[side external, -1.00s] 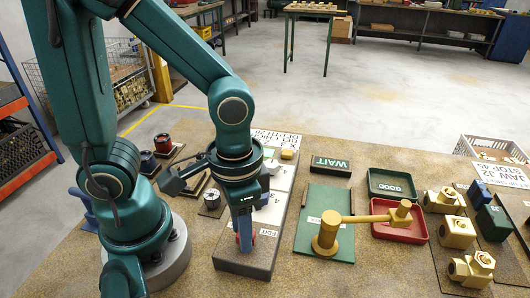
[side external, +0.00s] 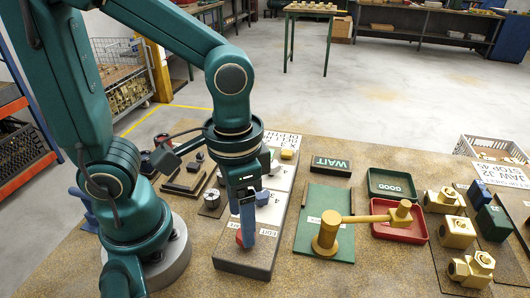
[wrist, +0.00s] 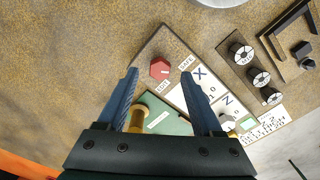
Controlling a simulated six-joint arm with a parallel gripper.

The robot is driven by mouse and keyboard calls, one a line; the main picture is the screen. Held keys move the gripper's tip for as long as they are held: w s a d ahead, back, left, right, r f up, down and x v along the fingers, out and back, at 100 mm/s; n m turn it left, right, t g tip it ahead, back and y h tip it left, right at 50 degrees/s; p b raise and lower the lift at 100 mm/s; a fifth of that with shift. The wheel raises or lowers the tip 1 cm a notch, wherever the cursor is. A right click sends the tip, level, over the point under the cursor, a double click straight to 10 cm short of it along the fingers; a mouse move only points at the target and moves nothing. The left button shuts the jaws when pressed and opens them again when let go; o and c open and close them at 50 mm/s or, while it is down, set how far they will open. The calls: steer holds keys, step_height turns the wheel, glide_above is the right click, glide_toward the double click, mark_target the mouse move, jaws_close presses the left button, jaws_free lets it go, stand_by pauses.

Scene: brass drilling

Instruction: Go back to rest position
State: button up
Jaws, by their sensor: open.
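My gripper (side external: 246,240) points down over the near end of the control panel (side external: 232,264). Its blue fingers are apart with nothing between them. A red hexagonal knob (side external: 239,238) on the panel is partly hidden behind the fingers. In the wrist view the knob (wrist: 159,68) lies between and just beyond the fingertips (wrist: 159,75), beside labels reading EDIT and SAFE. I cannot tell the exact height of the fingertips above the knob.
A green board with a brass fixture (side external: 328,235) stands right of the panel. Beyond it are a green GOOD tray (side external: 392,196), a red tray (side external: 412,236) and several brass fittings (side external: 458,232). A WAIT sign (side external: 331,166) stands behind. Small dark fixtures (side external: 186,180) lie left.

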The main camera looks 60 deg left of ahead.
steer(key=shift+r, duration=0.95)
steer(key=w+a+r+n+t, duration=0.1)
steer(key=a+r+n+t, duration=0.1)
steer(key=a+r+t, duration=0.2)
steer(key=shift+a+r+t, duration=0.4)
steer(key=shift+a+t, duration=0.1)
steer(key=shift+t, duration=0.3)
steer(key=shift+w, duration=0.1)
